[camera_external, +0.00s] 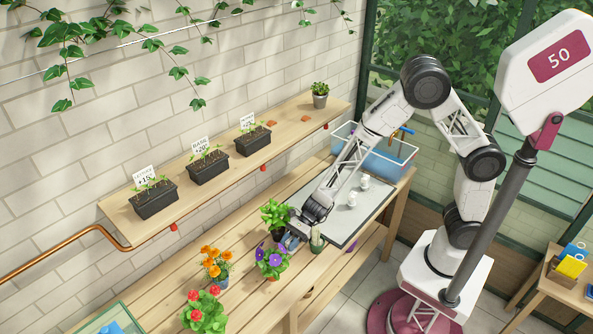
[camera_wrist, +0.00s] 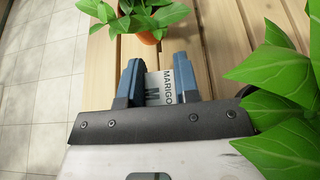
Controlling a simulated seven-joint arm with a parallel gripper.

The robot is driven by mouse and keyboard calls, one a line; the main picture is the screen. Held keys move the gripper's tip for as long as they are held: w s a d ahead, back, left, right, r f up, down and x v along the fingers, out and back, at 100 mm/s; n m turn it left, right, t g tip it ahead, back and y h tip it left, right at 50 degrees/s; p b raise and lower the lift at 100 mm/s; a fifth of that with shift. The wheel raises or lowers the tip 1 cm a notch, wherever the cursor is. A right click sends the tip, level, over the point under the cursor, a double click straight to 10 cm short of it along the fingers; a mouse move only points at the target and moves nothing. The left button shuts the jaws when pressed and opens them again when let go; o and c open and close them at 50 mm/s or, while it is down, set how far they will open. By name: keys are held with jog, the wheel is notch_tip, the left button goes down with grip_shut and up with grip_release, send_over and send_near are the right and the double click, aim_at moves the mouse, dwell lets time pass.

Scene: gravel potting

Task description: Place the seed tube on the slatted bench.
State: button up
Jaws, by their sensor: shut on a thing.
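The seed tube (camera_wrist: 155,88) is pale with printed lettering reading "MARIGO" in the wrist view. It sits between the two blue fingers of my gripper (camera_wrist: 155,76), which is shut on it. In the external view my gripper (camera_external: 291,239) is low over the slatted bench (camera_external: 165,279), among the potted plants, and hides most of the tube. Pale wooden slats of the bench (camera_wrist: 226,45) also show under and beyond the fingers in the wrist view. I cannot tell whether the tube touches the slats.
A grey tray (camera_external: 338,228) with white containers lies to the right. Large leaves (camera_wrist: 285,85) are close on the wrist view's right. The bench's left part has clear slats.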

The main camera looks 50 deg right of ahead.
jog(key=shift+f, duration=0.15)
jog(key=o, duration=0.9)
jog(key=shift+r, duration=0.2)
jog(key=shift+v, duration=6)
jog(key=shift+d, duration=0.1)
